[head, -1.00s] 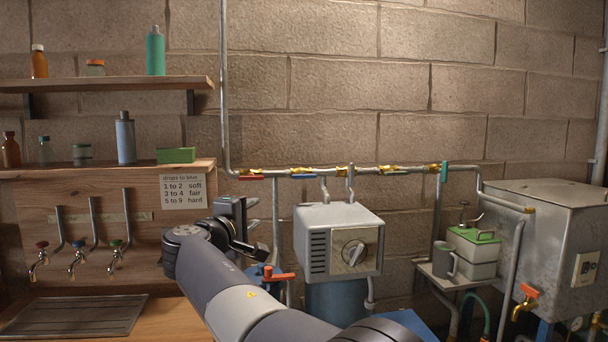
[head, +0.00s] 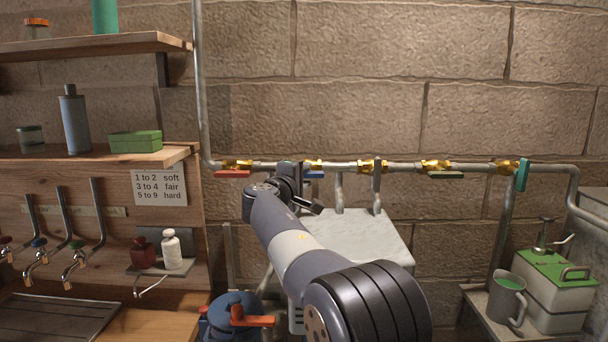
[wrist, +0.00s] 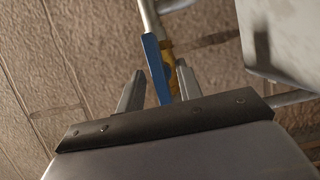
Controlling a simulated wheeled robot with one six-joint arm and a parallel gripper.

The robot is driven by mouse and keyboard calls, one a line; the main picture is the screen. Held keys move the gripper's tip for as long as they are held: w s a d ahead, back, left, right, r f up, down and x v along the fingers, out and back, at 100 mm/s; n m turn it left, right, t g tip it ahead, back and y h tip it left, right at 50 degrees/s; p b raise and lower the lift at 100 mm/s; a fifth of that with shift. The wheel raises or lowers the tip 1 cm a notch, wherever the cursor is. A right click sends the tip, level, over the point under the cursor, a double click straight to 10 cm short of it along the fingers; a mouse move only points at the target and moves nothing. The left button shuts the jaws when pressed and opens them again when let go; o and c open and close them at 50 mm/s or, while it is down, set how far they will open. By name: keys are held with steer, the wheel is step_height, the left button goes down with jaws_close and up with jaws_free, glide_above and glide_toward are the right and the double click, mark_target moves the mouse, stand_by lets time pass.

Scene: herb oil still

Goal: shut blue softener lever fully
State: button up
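The blue lever (head: 314,174) sits on a brass valve on the grey wall pipe and lies roughly along the pipe. It is partly hidden behind my gripper in the head view. In the wrist view the blue lever (wrist: 154,66) stands between the two fingers, with the brass valve body behind it. My gripper (wrist: 160,76) is open, with a finger on each side of the lever and a visible gap on the right. I cannot tell whether the left finger touches it. In the head view my gripper is at the pipe, its fingertips hard to make out.
A red lever (head: 232,174) is left along the pipe (head: 400,167); a dark lever (head: 445,175) and a teal lever (head: 522,175) are right. A wooden shelf (head: 100,153) is at left.

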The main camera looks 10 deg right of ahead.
steer(key=shift+c, duration=0.4)
jaws_close()
steer(key=m, duration=0.2)
steer(key=m+g+y, duration=0.1)
steer(key=m, duration=0.1)
steer(key=shift+r+y, duration=0.15)
steer(key=shift+y, duration=0.15)
steer(key=m+y, duration=0.1)
steer(key=m, duration=0.1)
steer(key=m+g, duration=0.1)
steer(key=shift+s+d+r+m+y, duration=0.1)
steer(key=shift+m+y, duration=0.3)
steer(key=m+y, duration=0.2)
steer(key=m, duration=0.1)
steer(key=shift+d+p, duration=0.1)
steer(key=shift+p, duration=0.2)
steer(key=m+y, duration=0.2)
steer(key=shift+m, duration=0.4)
